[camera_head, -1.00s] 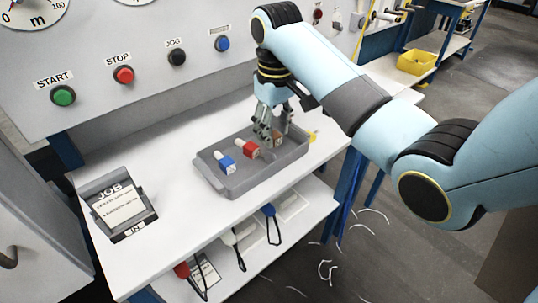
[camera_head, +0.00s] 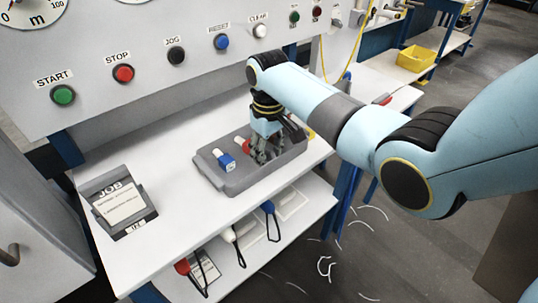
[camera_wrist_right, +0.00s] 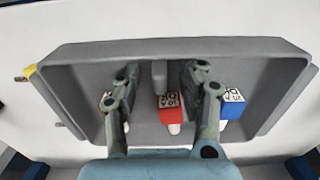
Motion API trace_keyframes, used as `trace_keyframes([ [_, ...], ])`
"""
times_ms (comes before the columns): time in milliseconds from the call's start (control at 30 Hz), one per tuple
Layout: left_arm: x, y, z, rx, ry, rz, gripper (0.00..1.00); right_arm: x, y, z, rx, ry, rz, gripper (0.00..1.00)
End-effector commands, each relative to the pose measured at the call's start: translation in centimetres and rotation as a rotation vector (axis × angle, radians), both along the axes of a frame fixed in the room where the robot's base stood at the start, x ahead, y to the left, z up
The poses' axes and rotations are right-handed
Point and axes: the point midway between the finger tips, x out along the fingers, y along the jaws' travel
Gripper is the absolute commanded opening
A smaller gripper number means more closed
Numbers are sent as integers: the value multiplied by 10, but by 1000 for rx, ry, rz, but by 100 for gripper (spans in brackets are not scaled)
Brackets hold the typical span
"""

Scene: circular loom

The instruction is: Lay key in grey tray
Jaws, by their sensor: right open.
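The grey tray (camera_head: 232,188) stands on the white bench top. In it are a blue block with a white stub (camera_head: 226,161), a red block with a white stub (camera_head: 243,145) and, in the right wrist view, a third reddish block (camera_wrist_right: 106,101) mostly behind a finger. I cannot tell which, if any, is the key. My right gripper (camera_head: 262,157) is open and points down into the tray. In the wrist view its fingers (camera_wrist_right: 160,74) stand either side of the red block (camera_wrist_right: 168,102), with gaps; the blue block (camera_wrist_right: 232,103) is right of them. My left gripper is not in view.
A yellow piece (camera_wrist_right: 31,72) shows at the tray's corner. The JOB card holder (camera_head: 120,207) stands at the bench's left. The button panel (camera_head: 100,98) rises behind. A lower shelf (camera_head: 262,238) holds looped tools. Bench top between card and tray is clear.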

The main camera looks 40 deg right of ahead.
Motion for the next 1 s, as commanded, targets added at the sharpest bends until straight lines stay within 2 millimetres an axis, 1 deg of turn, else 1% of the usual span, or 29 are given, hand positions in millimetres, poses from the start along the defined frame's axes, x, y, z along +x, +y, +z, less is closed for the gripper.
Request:
trace_keyframes([
  [167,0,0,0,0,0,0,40,0,0,0,0,-1,0,40],
  [200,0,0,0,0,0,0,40,0,0,0,0,-1,0,39],
  [500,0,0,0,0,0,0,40,0,0,0,0,-1,0,0],
  [833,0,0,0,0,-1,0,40,1,0,1,0,-2,0,0],
  [933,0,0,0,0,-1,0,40,1,0,6,-1,-3,0,0],
  [1000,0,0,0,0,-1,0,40,1,0,13,-1,-4,0,0],
])
